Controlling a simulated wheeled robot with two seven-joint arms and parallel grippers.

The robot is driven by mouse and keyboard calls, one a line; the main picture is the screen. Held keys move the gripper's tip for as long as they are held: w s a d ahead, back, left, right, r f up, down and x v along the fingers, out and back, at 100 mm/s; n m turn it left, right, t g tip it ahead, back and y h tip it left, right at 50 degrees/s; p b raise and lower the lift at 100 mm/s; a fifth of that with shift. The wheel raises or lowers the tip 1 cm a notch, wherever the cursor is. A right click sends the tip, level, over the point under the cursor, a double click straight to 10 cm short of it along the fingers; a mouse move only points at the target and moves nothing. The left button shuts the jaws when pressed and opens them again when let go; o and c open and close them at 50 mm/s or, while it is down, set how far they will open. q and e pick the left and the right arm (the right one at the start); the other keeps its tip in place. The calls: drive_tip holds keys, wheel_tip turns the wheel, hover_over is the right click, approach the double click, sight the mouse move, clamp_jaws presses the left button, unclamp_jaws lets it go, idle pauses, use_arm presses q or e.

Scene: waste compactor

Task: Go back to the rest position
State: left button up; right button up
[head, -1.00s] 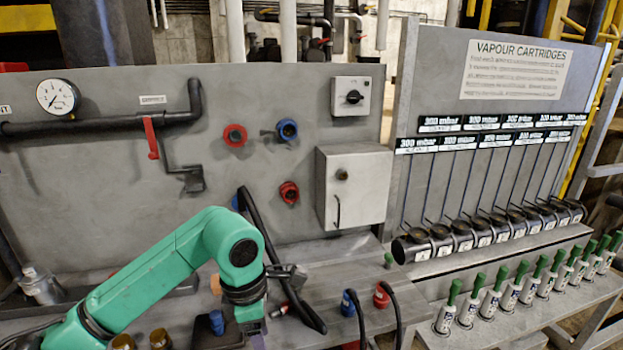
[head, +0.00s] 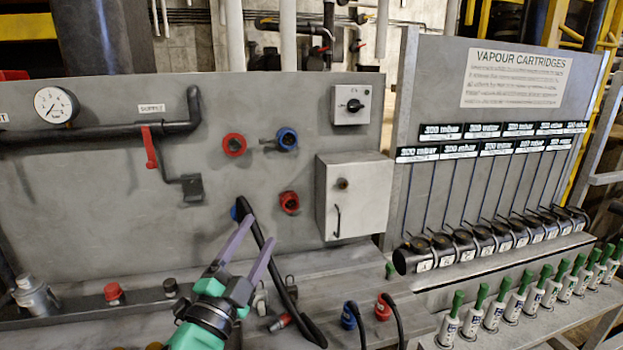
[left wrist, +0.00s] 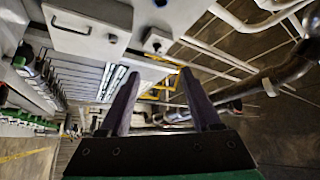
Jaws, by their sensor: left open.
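My left gripper (head: 243,242) stands at the lower middle of the head view, in front of the grey panel (head: 90,200) and above the bench. Its two purple fingers point up and are spread apart with nothing between them. In the left wrist view the same fingers (left wrist: 160,100) are apart and empty, with the grey box's front and the cartridge rack beyond them. A black hose (head: 262,240) runs down behind the fingers; I cannot tell whether they touch it. My right gripper is in neither view.
The panel carries a gauge (head: 55,105), a red lever (head: 149,148), red and blue ports and a grey box (head: 352,195). Red (head: 383,307) and blue (head: 348,315) hose plugs stand on the bench. Several green-capped cartridges (head: 497,302) line the right shelf.

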use_arm(q)
drive_tip(key=s+a+f+n+g+y, duration=0.2)
drive_tip(key=a+f+n+g, duration=0.15)
drive_tip(key=f, duration=0.45)
drive_tip(key=s+a+f+n+g+y, duration=0.3)
drive_tip(key=a+f+n, duration=0.15)
drive_tip(key=f, duration=0.35)
drive_tip(key=s+a+f+n+g+y, duration=0.2)
drive_tip(key=a+f+n+g, duration=0.15)
drive_tip(key=f, duration=0.45)
drive_tip(key=s+a+f+n+g, duration=0.25)
drive_tip(key=s+f+g, duration=0.45)
drive_tip(key=s+f, duration=0.6)
drive_tip(key=s+f+g, duration=0.1)
drive_tip(key=s+f, duration=0.1)
drive_tip(key=f, duration=0.9)
drive_tip(key=s+f, duration=0.3)
drive_tip(key=f, duration=0.9)
drive_tip(key=s+a+f+g, duration=0.1)
drive_tip(key=s+a+f, duration=0.1)
drive_tip(key=s+f, duration=1)
drive_tip(key=s, duration=0.3)
drive_tip(key=shift+s+g, duration=0.15)
drive_tip(key=shift+g, duration=0.15)
